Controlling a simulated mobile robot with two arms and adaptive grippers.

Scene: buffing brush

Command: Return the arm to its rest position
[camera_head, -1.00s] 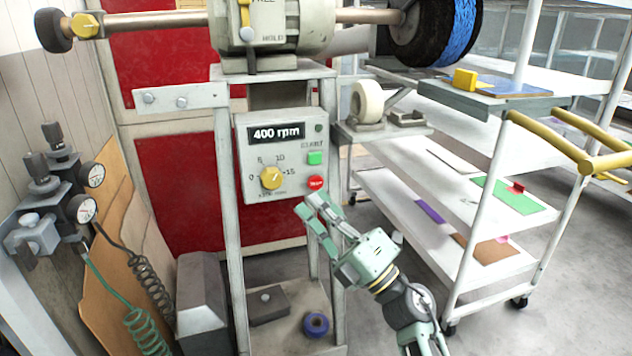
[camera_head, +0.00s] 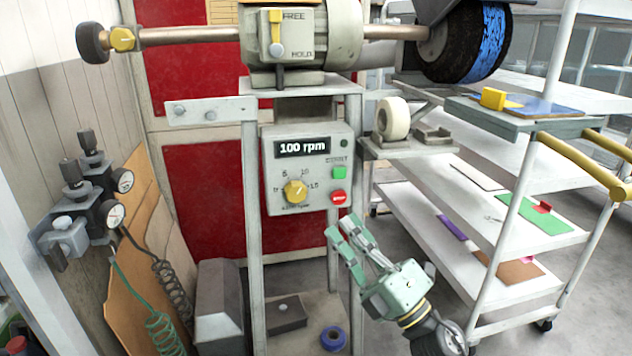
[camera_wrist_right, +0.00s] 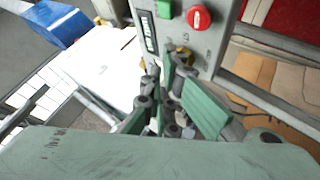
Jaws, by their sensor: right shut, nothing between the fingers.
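My right gripper (camera_head: 343,228) is pale green, shut and empty. It is in front of the machine's stand, below and beside the control box (camera_head: 306,226), apart from it. In the right wrist view the fingers (camera_wrist_right: 178,75) are close together, with the red stop button (camera_wrist_right: 199,17) and green start button (camera_wrist_right: 164,8) beyond them. The box's display (camera_head: 302,148) reads 100 rpm, and its yellow knob (camera_head: 295,190) sits below. The black and blue brush wheel (camera_head: 468,45) is on the shaft at the upper right. My left gripper is not in view.
A white shelved cart (camera_head: 490,235) stands at the right, with a yellow handle (camera_head: 585,165). A tape roll (camera_head: 393,118) is on a small shelf. Gauges and hoses (camera_head: 117,216) are at the left. A blue ring (camera_head: 333,338) lies on the stand's base.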

